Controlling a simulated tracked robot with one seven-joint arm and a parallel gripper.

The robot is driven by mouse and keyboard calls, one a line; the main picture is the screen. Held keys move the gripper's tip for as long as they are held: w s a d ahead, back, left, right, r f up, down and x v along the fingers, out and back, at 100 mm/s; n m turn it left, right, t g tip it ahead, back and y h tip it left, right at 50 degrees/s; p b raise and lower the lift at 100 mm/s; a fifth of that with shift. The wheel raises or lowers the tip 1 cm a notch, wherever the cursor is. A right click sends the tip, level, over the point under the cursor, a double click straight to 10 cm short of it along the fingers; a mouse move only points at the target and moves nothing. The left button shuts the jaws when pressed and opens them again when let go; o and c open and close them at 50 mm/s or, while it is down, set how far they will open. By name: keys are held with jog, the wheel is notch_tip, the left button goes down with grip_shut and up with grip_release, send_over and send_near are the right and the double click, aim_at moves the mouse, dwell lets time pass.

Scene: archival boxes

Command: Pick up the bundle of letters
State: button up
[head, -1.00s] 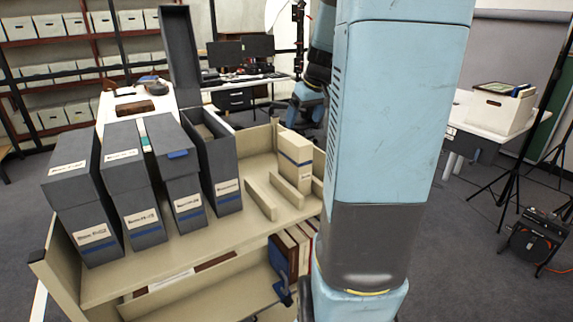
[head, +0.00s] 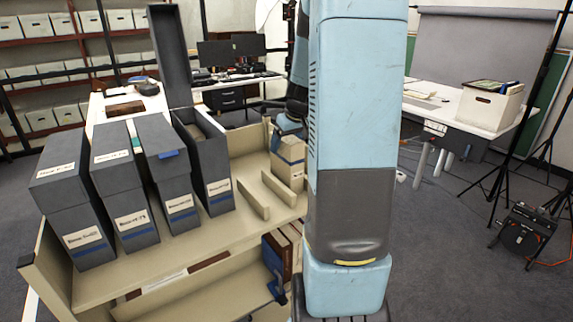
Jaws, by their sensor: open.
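A cream, upright block with a blue band and a small label, which looks like the bundle of letters (head: 287,168), stands at the right end of the cart's top shelf (head: 110,287). It is beside low wooden dividers (head: 252,197). My gripper (head: 289,143) is at the top of the bundle, small and partly hidden behind my arm. It is open. Whether its fingers touch the bundle cannot be told. The bundle's right side is close to my arm's edge in the picture.
Several dark grey archival boxes (head: 125,205) stand to the left on the shelf. One box has its tall lid (head: 170,55) raised. Books (head: 284,246) stand on the lower shelf. A white table (head: 450,112) with a box (head: 490,105) and tripods are at right.

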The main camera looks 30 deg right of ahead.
jog(key=shift+x, duration=1.45)
jog(key=shift+c, duration=0.2)
jog(key=shift+a, duration=0.1)
grip_shut()
